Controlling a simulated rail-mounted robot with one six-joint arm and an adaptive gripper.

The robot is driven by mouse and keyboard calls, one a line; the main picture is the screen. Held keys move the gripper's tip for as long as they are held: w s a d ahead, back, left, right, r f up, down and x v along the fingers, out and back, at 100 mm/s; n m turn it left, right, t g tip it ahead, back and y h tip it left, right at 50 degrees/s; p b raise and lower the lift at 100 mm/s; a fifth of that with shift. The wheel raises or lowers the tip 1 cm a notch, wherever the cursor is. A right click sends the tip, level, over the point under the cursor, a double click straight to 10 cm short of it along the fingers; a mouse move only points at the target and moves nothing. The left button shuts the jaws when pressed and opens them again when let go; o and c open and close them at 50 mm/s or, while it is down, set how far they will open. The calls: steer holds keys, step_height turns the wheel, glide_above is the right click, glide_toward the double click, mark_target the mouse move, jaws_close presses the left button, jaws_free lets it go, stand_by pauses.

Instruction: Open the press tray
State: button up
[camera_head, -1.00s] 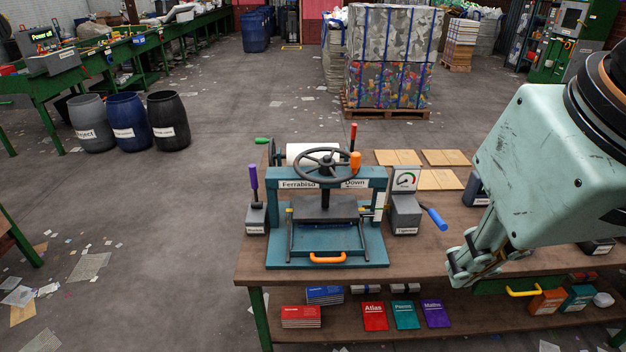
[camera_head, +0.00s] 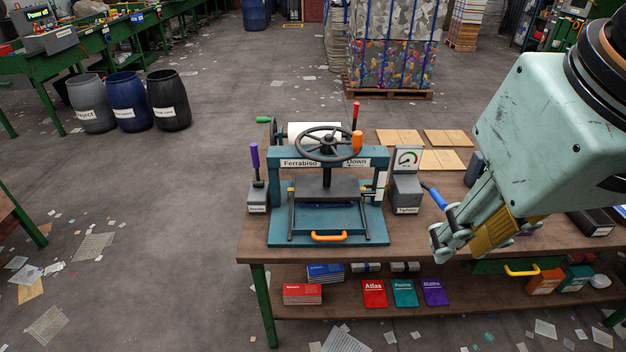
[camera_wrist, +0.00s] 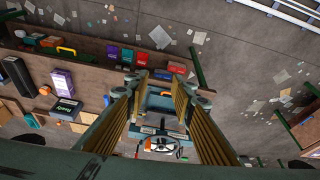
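The teal press (camera_head: 376,228) stands on the workbench, with a black handwheel (camera_head: 330,133) on top and a dark platen (camera_head: 328,187) below its crossbar. The press tray (camera_head: 328,217) lies low between the two side rods, and an orange handle (camera_head: 329,236) sits at its front edge. The tray's rear part is hidden under the platen. My gripper (camera_head: 447,241) is right of the press, apart from it, near the bench's front edge. In the wrist view my gripper (camera_wrist: 160,84) has its fingers spread and empty, with the press (camera_wrist: 158,101) beyond them.
A purple-handled lever (camera_head: 255,162) stands left of the press. A gauge box (camera_head: 405,192) with a blue-handled lever (camera_head: 434,196) stands between press and gripper. Books (camera_head: 405,292) lie on the lower shelf. The bench top (camera_head: 400,239) right of the tray front is bare.

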steer(key=w, duration=0.1)
steer(key=n+g+h+b, duration=0.2)
steer(key=n+h, duration=0.3)
steer(key=n, duration=1.2)
glide_above(325, 237)
steer(key=s+a, duration=0.2)
steer(key=a, duration=0.4)
step_height(325, 237, down, 30)
steer(key=shift+s, duration=0.2)
steer(key=shift+f, duration=0.1)
steer(key=shift+a+b+x, duration=0.2)
steer(key=shift+b+x, duration=1.2)
steer(key=shift+x, duration=5.4)
steer(key=shift+f, duration=0.1)
